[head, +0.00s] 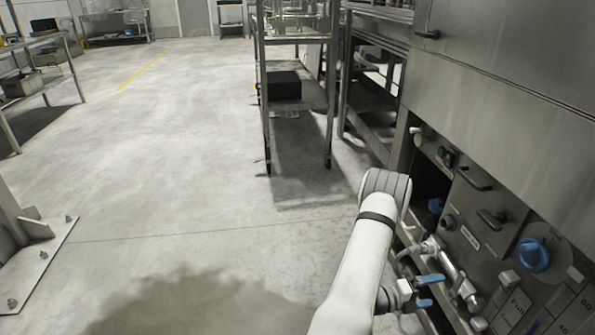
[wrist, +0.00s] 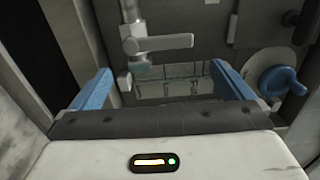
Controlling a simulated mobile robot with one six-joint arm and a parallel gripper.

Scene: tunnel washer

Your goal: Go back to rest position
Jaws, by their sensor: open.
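My gripper (wrist: 154,90) shows in the wrist view with its two blue fingers spread wide apart and nothing between them. Beyond the fingers is a grey valve handle (wrist: 157,43) on a vertical pipe, apart from them. In the head view my white arm reaches up from the bottom toward the washer panel (head: 478,213) on the right.
Blue-handled valves (head: 428,280) and a round blue knob (head: 533,254) sit on the washer at right; the knob also shows in the wrist view (wrist: 284,81). A metal rack (head: 297,40) stands ahead. Floor (head: 170,170) at left is open, with a bolted post base (head: 40,262).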

